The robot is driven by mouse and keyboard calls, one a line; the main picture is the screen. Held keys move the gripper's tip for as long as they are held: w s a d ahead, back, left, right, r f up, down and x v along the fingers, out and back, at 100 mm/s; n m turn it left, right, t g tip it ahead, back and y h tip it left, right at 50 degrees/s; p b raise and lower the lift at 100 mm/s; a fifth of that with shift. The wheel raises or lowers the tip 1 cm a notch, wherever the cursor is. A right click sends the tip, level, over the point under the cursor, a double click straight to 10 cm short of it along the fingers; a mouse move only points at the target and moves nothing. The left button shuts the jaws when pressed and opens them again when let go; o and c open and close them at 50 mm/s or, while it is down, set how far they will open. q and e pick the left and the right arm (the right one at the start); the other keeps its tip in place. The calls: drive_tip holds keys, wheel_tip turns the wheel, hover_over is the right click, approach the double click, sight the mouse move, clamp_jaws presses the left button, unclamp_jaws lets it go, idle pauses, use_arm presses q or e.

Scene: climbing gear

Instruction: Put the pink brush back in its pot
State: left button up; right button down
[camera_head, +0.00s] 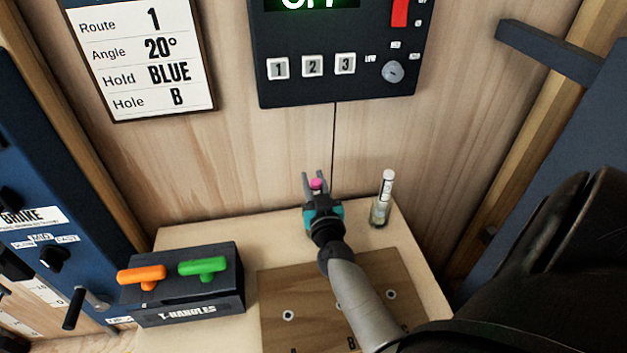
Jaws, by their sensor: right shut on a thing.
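My right gripper (316,180) is at the back of the wooden shelf, in front of the plywood wall. It is shut on the pink brush, and only a small pink part (317,184) shows between the fingers. The rest of the brush is hidden by the gripper. A small greenish see-through pot (379,216) stands to the right of the gripper, near the shelf's back edge. A white stick-like thing (387,183) rises upright from it. I cannot tell whether another pot is hidden behind my right gripper. My left gripper is not in view.
A dark T-handle holder (190,312) with an orange handle (141,276) and a green handle (203,268) stands at the left. A brown board (290,285) with holes lies under my right arm. A dark control panel (340,85) hangs above.

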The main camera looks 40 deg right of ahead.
drive_tip(key=c, duration=0.6)
unclamp_jaws()
drive_tip(key=shift+o, duration=0.2)
drive_tip(key=shift+s+a, duration=0.3)
drive_tip(key=shift+s, duration=0.2)
drive_tip(key=v, duration=1.4)
drive_tip(key=shift+s, duration=0.1)
